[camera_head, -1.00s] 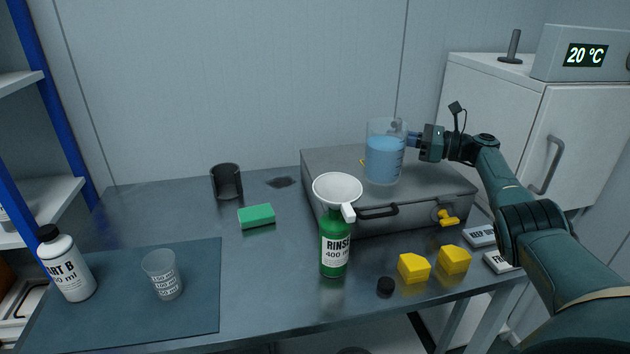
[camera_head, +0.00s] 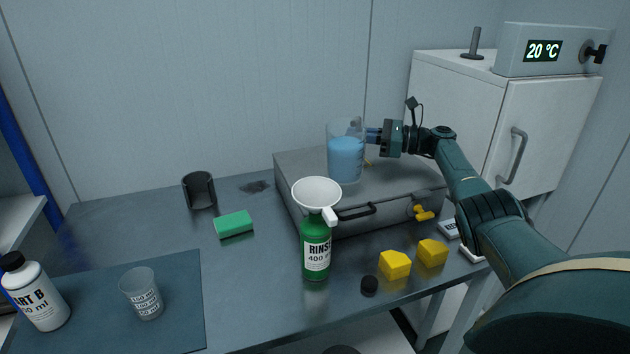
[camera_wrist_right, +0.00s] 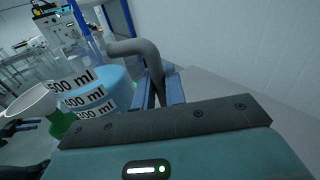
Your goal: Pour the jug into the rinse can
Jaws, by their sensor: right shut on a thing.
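The clear jug (camera_head: 346,158) holds blue liquid and is upright over the grey case, to the right of and behind the rinse can. I cannot tell whether its base touches the lid. My right gripper (camera_head: 371,136) is shut on the jug's handle. The wrist view shows the grey handle (camera_wrist_right: 146,52) between the fingers (camera_wrist_right: 160,92) and the jug (camera_wrist_right: 95,85) with its volume marks. The green rinse can (camera_head: 316,258), labelled 400 ml, stands near the table's front with a white funnel (camera_head: 316,194) on top. My left gripper is not in view.
The grey case (camera_head: 290,190) lies behind the can. A green sponge (camera_head: 234,224), black holder (camera_head: 199,190), clear cup (camera_head: 141,293) and white bottle (camera_head: 36,290) are left. A white cabinet (camera_head: 550,140) stands right.

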